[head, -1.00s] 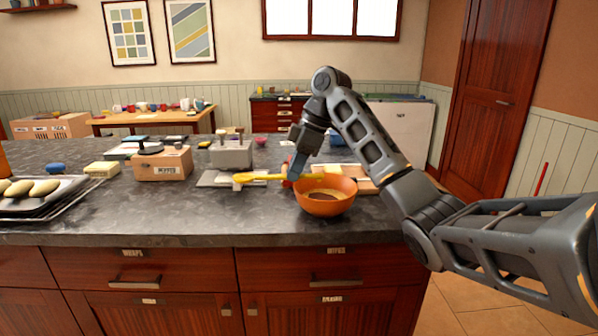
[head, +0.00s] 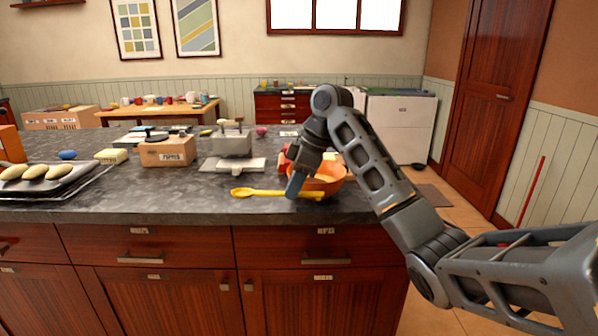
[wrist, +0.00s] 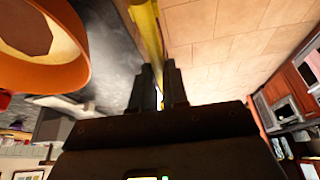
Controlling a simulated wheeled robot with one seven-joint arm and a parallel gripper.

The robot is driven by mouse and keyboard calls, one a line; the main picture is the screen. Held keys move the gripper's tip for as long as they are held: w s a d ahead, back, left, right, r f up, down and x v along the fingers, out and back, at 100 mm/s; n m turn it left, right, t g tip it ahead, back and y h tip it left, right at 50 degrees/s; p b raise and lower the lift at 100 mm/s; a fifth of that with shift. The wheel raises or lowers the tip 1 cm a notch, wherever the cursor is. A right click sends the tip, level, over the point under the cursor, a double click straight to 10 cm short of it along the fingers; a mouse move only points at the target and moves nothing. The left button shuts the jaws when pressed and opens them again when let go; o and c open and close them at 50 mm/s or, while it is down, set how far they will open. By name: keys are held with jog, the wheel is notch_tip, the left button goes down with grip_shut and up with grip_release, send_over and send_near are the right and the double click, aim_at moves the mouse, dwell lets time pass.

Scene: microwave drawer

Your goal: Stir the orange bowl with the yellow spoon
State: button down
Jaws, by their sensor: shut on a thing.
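The yellow spoon (head: 262,193) lies roughly level across the head view, just in front of the orange bowl (head: 328,182), its scoop end pointing left. My gripper (head: 294,188) is shut on its handle. In the wrist view the yellow spoon (wrist: 147,30) runs up from between the dark fingers of my gripper (wrist: 158,90). The orange bowl (wrist: 78,75) shows there at the upper left, with a brownish content inside, apart from the spoon. In the head view my arm and gripper hide part of the bowl.
The dark stone counter (head: 150,205) ends at a front edge close below the spoon. A box labelled puppet-like text (head: 167,153), a grey device (head: 231,145), a yellow sponge (head: 111,156) and a tray (head: 45,185) of pale loaves stand to the left. Open counter lies left of the spoon.

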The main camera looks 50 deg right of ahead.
jog(key=s+a+f+m+h, duration=0.1)
jog(key=s+a+f+m, duration=0.2)
jog(key=a+f, duration=1.2)
jog(key=s+a+f+m+t+h, duration=0.1)
jog(key=s+a+f+m, duration=0.2)
jog(key=a+f, duration=1.2)
jog(key=shift+s+f+m+h, duration=0.3)
jog(key=shift+m, duration=0.1)
